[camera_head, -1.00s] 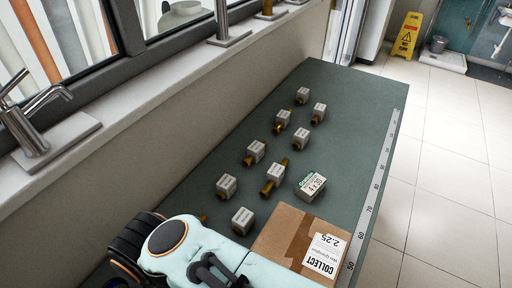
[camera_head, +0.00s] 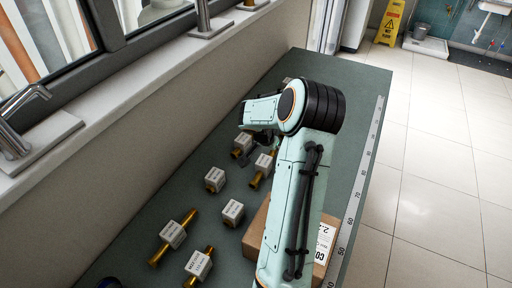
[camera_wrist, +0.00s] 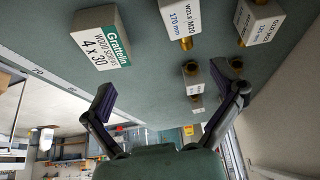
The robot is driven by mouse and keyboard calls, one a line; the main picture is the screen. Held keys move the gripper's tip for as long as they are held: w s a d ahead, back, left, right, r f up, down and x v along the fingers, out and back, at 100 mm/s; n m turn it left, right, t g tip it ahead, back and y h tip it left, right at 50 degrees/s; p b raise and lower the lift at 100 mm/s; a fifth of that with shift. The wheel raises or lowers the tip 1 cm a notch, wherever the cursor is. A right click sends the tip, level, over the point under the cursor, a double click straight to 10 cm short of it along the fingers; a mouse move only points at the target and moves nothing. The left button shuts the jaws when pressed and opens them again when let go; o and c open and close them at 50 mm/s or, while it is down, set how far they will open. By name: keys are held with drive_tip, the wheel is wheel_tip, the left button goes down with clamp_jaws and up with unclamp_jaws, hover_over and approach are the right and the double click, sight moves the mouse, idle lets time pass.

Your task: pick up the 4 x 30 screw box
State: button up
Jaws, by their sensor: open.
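My gripper (camera_wrist: 164,88) is open and empty in the wrist view. Its left finger is nearer the screw box than its right finger. In the head view only a dark part of the gripper shows, below the wrist, among the labelled blocks.
Several bolts with white label blocks, such as the M20 one (camera_wrist: 181,18), stand or lie around the bench. A cardboard box (camera_head: 256,233) sits partly behind my arm. A measuring strip (camera_head: 362,170) runs along the bench's right edge; a wall and sill bound the left.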

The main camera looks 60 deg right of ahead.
drive_tip(key=shift+m+g+y, duration=0.5)
drive_tip(key=shift+m, duration=0.4)
drive_tip(key=s+f, duration=0.1)
drive_tip(key=s, duration=0.1)
drive_tip(key=s+d+f, duration=0.1)
drive_tip(key=s, duration=0.2)
drive_tip(key=s+f, duration=0.1)
drive_tip(key=s, duration=0.1)
drive_tip(key=shift+s+d+f, duration=0.15)
drive_tip(key=shift+s+f, duration=0.2)
drive_tip(key=shift+f, duration=0.05)
drive_tip(key=x, duration=0.5)
drive_tip(key=shift+d+f, duration=0.2)
drive_tip(key=shift+f, duration=0.4)
drive_tip(key=shift+c, duration=0.3)
drive_tip(key=c, duration=1.3)
